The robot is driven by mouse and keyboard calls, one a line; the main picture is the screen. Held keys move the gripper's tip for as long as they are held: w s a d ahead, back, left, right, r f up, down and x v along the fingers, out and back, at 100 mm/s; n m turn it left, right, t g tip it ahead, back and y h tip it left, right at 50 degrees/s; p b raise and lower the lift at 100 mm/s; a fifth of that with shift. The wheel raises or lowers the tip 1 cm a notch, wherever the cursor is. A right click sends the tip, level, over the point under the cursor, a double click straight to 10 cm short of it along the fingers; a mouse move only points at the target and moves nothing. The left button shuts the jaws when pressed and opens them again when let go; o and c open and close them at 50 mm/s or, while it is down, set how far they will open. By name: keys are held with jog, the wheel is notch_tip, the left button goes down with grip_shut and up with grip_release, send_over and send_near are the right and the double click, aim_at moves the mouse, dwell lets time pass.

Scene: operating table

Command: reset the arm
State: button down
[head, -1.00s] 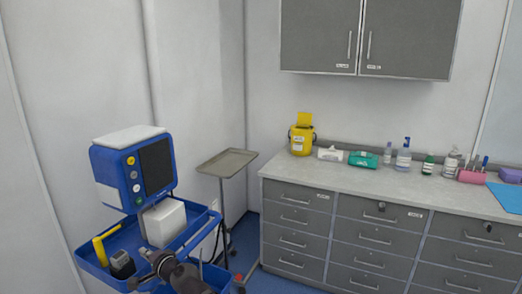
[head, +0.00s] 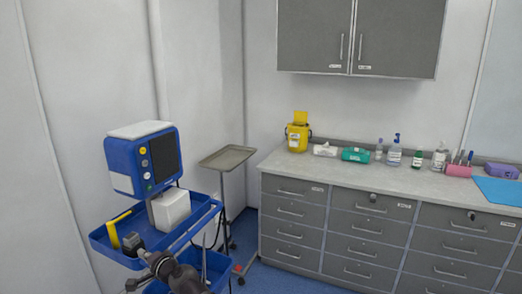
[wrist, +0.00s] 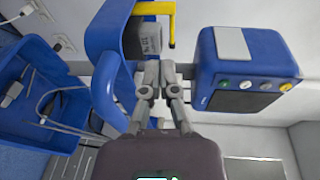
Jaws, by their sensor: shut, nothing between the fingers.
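My gripper (wrist: 160,75) shows in the middle of the wrist view, with its fingers closed together and nothing between them. It appears in front of the blue cart tray, which holds a grey device (wrist: 149,40) and a yellow handle-like item (wrist: 168,10). In the head view my arm shows at the bottom left, in front of the blue cart (head: 195,222). The fingers are hard to make out there.
A blue monitor (head: 128,172) stands above the cart with a white box (head: 170,208). A steel tray stand (head: 228,157) is behind it. A counter (head: 300,166) at the right carries a yellow bin (head: 297,137), bottles and boxes. Blue floor shows between cart and drawers.

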jog(key=d+f+n+g+h+p, duration=0.1)
jog(key=d+f+n+g+h, duration=0.25)
jog(key=d, duration=1.05)
jog(key=d+f+n+g+h, duration=0.1)
jog(key=d+f+n+h, duration=0.45)
jog(key=d, duration=0.85)
jog(key=s+d+f+g+h, duration=0.1)
jog(key=s+d, duration=0.1)
jog(key=d, duration=0.6)
jog(key=s+d+f+m+g+h, duration=0.1)
jog(key=s+d+f+g+h, duration=0.1)
jog(key=d, duration=0.6)
jog(key=s+d+f+m+g+h+p, duration=0.1)
jog(key=s+d, duration=0.3)
jog(key=d, duration=0.4)
jog(key=shift+s+d+f+g+h, duration=0.15)
jog(key=shift+s+f+g+h, duration=0.2)
jog(key=shift+f, duration=0.3)
jog(key=shift+w, duration=0.1)
